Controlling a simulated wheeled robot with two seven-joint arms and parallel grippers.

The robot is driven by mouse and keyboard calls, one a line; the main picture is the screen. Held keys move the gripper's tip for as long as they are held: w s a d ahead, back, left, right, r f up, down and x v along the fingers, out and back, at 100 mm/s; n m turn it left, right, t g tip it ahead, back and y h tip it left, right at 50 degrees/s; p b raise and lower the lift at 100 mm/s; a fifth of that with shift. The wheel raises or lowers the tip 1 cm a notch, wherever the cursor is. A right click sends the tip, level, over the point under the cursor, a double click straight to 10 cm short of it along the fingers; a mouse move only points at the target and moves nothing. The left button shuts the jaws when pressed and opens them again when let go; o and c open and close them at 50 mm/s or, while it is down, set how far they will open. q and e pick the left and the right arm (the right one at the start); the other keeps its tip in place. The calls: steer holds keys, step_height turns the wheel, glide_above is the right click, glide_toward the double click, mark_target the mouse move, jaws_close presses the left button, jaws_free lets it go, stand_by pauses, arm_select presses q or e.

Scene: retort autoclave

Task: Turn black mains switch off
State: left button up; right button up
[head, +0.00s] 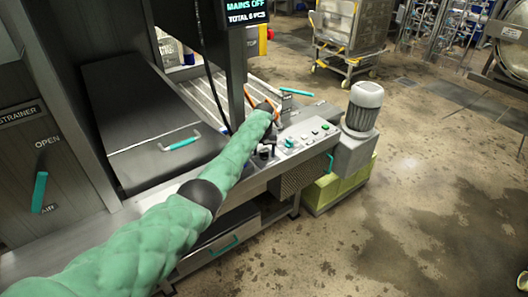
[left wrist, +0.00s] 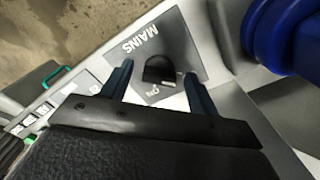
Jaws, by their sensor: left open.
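The black mains switch (left wrist: 158,68) is a round-edged knob on a grey plate lettered MAINS in the left wrist view. Small lettering beside the knob is partly hidden. My left gripper (left wrist: 158,72) is open, with one dark finger on each side of the knob; I cannot tell whether either finger touches it. In the head view my left arm, in a green sleeve, reaches to the left end of the control panel (head: 305,141). Its gripper is largely hidden there by the arm. My right gripper is not in view.
A screen (head: 246,12) above the panel reads MAINS OFF. A blue rounded part (left wrist: 290,35) stands close to the switch plate. A grey motor (head: 364,106) stands right of the panel. A dark lid (head: 150,120) with a teal handle lies left.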

mark_target(264, 153)
arm_select(q)
steer(key=shift+r, duration=0.25)
step_height(264, 153, up, 6)
steer(key=shift+f+b, duration=0.1)
steer(key=shift+b, duration=0.95)
steer(key=shift+r, duration=0.75)
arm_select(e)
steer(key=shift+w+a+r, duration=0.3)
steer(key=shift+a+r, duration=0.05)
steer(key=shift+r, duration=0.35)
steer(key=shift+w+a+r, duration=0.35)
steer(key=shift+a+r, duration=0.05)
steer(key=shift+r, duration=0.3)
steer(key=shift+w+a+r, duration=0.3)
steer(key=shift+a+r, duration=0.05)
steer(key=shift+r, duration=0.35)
arm_select(q)
steer(key=shift+f, duration=0.1)
